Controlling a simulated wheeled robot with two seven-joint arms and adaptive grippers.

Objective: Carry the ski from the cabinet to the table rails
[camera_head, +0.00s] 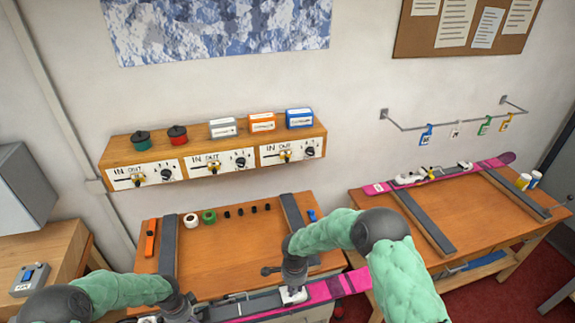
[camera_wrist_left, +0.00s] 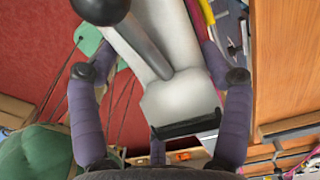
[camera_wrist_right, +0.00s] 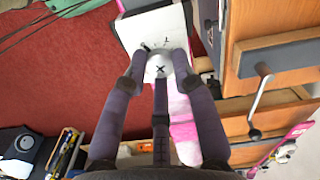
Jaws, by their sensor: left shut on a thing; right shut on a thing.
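A pink and white ski (camera_head: 335,287) with grey parts lies crosswise in front of the left table, near its front edge. My right gripper (camera_head: 293,293) is shut on a white piece on it; in the right wrist view the fingers (camera_wrist_right: 165,65) close around that white piece (camera_wrist_right: 158,68). My left gripper (camera_head: 178,308) is low at the left of the ski; in the left wrist view its fingers (camera_wrist_left: 160,90) are around a pale grey piece (camera_wrist_left: 170,105) with a dark lever. Dark rails (camera_head: 168,246) (camera_head: 294,215) cross the left table (camera_head: 235,245). No cabinet can be made out for certain.
A second pink ski (camera_head: 495,161) lies across the rails (camera_head: 425,222) of the right table (camera_head: 385,205). Tape rolls (camera_head: 209,216) and small black pieces sit along the left table's back. A shelf (camera_head: 212,152) hangs above. Between the left rails the top is mostly clear.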

